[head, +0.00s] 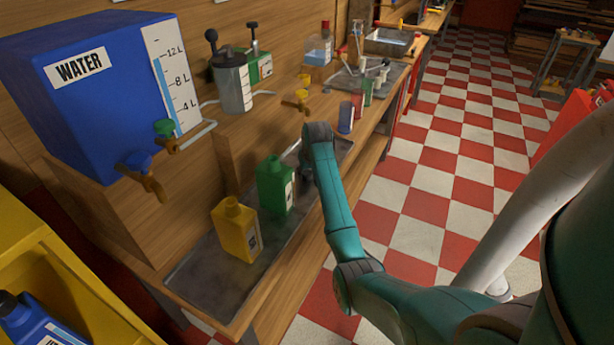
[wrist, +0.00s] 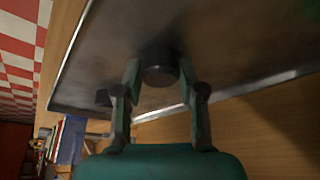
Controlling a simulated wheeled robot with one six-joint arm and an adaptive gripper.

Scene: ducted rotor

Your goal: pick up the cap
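A dark, round cap (wrist: 160,66) shows in the wrist view, between my fingertips. My gripper (wrist: 160,72) has one finger on each side of the cap, and both fingertips appear to press against it. The grey metal tray (wrist: 225,50) fills the view behind the cap; I cannot tell whether the cap touches it. In the head view my gripper (head: 297,158) is mostly hidden behind my wrist, over the far part of the tray (head: 205,285). The cap is not visible there.
A green bottle (head: 275,186) stands on the tray close to my gripper, with a yellow bottle (head: 236,230) nearer. A blue water tank (head: 90,90) sits on the ledge above. Small coloured containers (head: 346,116) stand beyond my wrist. The checkered floor to the right is open.

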